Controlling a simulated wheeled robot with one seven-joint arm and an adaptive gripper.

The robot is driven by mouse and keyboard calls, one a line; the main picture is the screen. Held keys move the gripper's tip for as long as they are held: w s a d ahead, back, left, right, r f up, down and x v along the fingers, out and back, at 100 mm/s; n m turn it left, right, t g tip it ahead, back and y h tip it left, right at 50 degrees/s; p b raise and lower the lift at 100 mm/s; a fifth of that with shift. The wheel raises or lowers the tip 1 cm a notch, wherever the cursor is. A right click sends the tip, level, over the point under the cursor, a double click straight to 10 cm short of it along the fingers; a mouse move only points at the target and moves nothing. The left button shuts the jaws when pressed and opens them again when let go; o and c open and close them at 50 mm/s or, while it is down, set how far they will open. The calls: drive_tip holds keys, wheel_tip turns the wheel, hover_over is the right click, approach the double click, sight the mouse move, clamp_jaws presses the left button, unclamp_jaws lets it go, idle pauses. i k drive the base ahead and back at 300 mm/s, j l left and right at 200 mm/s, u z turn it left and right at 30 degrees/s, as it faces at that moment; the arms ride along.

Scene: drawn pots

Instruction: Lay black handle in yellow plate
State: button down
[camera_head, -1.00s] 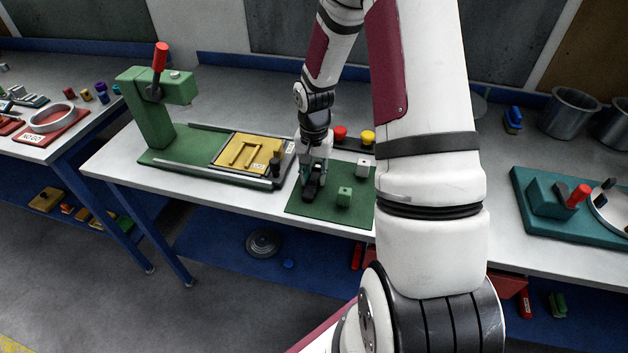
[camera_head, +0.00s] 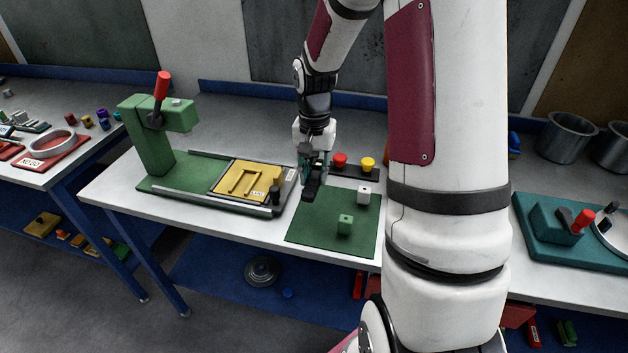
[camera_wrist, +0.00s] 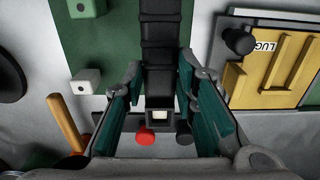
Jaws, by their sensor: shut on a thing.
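My gripper (camera_head: 314,172) is shut on the black handle (camera_wrist: 160,45), a dark ribbed bar that runs away from between the teal finger pads in the wrist view. The handle (camera_head: 311,189) also shows in the head view, held up over the left edge of the green mat. The yellow plate (camera_head: 232,187) lies to the left of my gripper, in a dark frame on the green press base. It has a raised bracket shape and a "LUG" label, and it shows at the right of the wrist view (camera_wrist: 301,84).
The green mat (camera_head: 310,229) bears a green cube (camera_head: 345,225) and a white cube (camera_head: 364,194). A red knob (camera_head: 340,160) and a yellow knob (camera_head: 368,164) stand behind. A black knob (camera_head: 275,194) stands by the plate's right edge. The green press (camera_head: 150,140) rises at left.

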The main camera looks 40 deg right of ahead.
sight(242, 190)
drive_tip(key=i+j+z, duration=0.1)
drive_tip(key=j, duration=0.25)
drive_tip(key=i+j+z, duration=0.25)
drive_tip(key=j, duration=0.4)
drive_tip(key=i+j+z, duration=0.15)
drive_tip(key=j, duration=0.25)
drive_tip(key=i+j+z, duration=0.1)
drive_tip(key=j, duration=0.25)
